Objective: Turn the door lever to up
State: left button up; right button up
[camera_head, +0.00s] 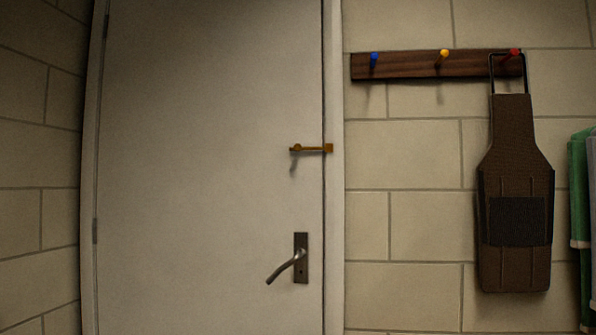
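The door lever (284,268) is a metal handle on a dark rectangular plate (301,272) near the right edge of the door. It slopes down to the left from its pivot, with its free end lower than the plate's middle. The door (205,150) is pale and looks closed in its frame. Neither of my grippers shows in the head view, so where they are relative to the lever cannot be seen.
A brass latch (312,148) spans the door's right edge above the lever. A wooden rack (410,66) with blue, yellow and red pegs is on the block wall at right. A brown apron (514,210) hangs from it. Green cloth (580,190) shows at far right.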

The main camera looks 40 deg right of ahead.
aim_at(300, 253)
jog(key=z, duration=1.15)
